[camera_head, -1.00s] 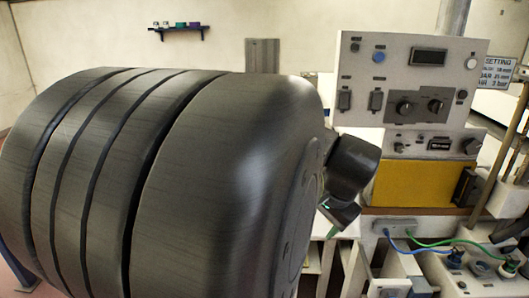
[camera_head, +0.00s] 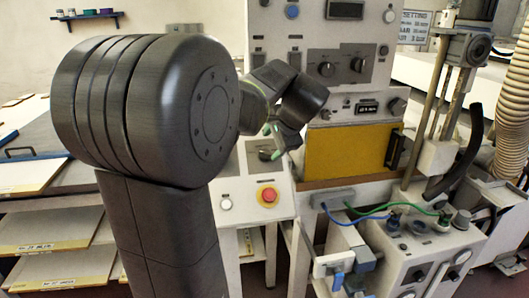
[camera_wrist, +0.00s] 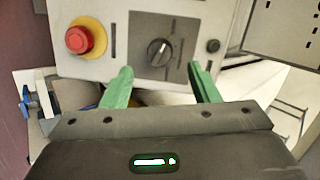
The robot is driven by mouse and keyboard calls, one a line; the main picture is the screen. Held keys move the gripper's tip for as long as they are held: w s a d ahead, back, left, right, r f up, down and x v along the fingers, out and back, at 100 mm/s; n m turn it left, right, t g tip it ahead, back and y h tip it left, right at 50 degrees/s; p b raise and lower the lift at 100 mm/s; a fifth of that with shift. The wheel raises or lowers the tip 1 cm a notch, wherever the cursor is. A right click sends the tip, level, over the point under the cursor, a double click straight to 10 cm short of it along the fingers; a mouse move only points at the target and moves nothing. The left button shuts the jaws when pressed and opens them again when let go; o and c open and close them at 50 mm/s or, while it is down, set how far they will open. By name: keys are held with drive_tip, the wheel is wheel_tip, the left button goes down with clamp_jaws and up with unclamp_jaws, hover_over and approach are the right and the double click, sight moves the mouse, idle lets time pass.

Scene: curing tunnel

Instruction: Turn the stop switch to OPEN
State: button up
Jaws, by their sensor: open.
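The stop switch (camera_wrist: 159,52) is a dark rotary knob with a pale pointer line, on a dark square plate of a light grey panel. In the wrist view its pointer leans up and to the right. My gripper (camera_wrist: 160,70) is open, with its two green fingers spread either side below the knob and nothing between them. I cannot tell whether the fingers touch the panel. In the head view my gripper (camera_head: 272,142) is over the same panel, and the switch is partly hidden by it. The OPEN marking cannot be read.
A red button (camera_wrist: 79,39) on a yellow ring is left of the switch in the wrist view; a small black button (camera_wrist: 213,45) is to its right. In the head view, a tall control cabinet (camera_head: 330,20) and yellow box (camera_head: 350,150) stand behind, with cables and hoses right.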

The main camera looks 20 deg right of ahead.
sight(265, 152)
drive_tip(key=x, duration=0.6)
drive_tip(key=shift+w+f, duration=0.25)
drive_tip(key=shift+f, duration=0.05)
drive_tip(key=c, duration=1)
